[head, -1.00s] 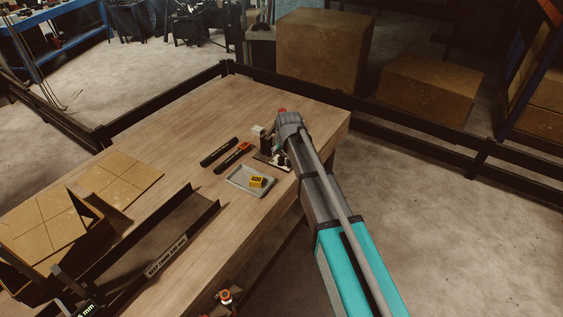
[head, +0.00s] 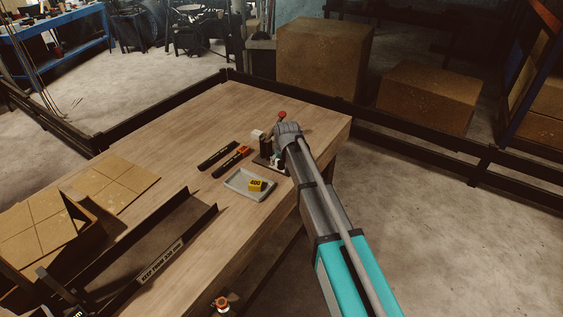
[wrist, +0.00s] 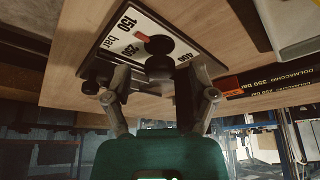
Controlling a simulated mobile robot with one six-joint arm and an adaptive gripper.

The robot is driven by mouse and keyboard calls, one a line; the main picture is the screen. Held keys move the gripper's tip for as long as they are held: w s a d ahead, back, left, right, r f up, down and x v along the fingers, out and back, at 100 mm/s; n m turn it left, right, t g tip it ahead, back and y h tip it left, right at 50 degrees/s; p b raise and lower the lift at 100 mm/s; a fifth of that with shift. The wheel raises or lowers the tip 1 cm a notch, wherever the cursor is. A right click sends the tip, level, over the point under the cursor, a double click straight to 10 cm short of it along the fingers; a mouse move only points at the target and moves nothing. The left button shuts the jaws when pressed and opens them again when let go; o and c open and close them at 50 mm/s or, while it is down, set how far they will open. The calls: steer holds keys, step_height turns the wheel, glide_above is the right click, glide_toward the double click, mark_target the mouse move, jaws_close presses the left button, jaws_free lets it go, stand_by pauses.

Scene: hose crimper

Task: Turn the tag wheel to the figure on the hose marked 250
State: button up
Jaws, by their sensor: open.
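The tag wheel's dark knob (wrist: 158,45) with a red pointer sits on a white dial plate (wrist: 110,45) marked 150, 250 and 400 bar in the wrist view. The pointer appears to point between 150 and 250. My gripper (wrist: 158,88) is open, its fingers apart on either side of the knob's near end; contact cannot be told. Two dark hoses lie on the table in the head view, a plain one (head: 217,156) and one with an orange end (head: 231,161). In the wrist view a hose label (wrist: 270,88) is only partly legible. My arm partly hides the press (head: 267,160).
The press has a red-knobbed lever (head: 282,115) standing up beside my wrist. A black trough (head: 155,240) and cardboard (head: 110,185) lie to the left.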

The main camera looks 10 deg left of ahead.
jaws_close()
steer(key=shift+n, duration=0.4)
steer(key=n+y, duration=0.1)
steer(key=n, duration=0.1)
steer(key=n+g, duration=0.1)
steer(key=n, duration=0.2)
steer(key=shift+w+d+y, duration=0.1)
steer(key=shift+d+y, duration=0.05)
steer(key=shift+y, duration=0.25)
steer(key=n+g, duration=0.1)
steer(key=n, duration=0.2)
steer(key=n+g+y, duration=0.1)
steer(key=n, duration=0.2)
steer(key=shift+g, duration=0.4)
